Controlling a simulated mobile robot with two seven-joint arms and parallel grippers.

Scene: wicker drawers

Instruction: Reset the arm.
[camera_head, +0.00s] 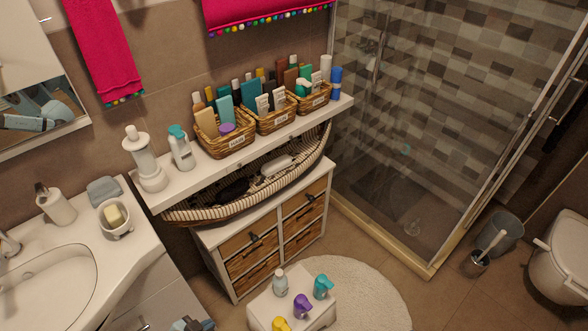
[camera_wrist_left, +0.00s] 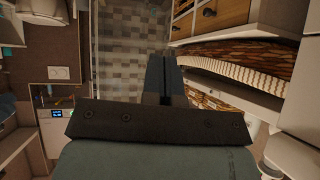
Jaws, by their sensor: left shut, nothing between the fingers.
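My left gripper (camera_head: 192,325) shows only in small part at the bottom edge of the head view, in front of the sink cabinet. In the left wrist view its two dark fingers (camera_wrist_left: 165,75) lie together, shut, with nothing between them. They point out over the room and touch nothing that I can see. The wicker drawer cabinet (camera_head: 207,238) stands against the wall, its drawer fronts closed as far as I can see. My right gripper is not in view.
A white shelf (camera_head: 200,178) holds wicker baskets and bottles above a long striped basket (camera_head: 200,212). A small white stool (camera_head: 263,308) carries several bottles. The sink counter (camera_head: 130,218) is at left, the glass shower at right. A round rug (camera_head: 375,295) lies on open floor.

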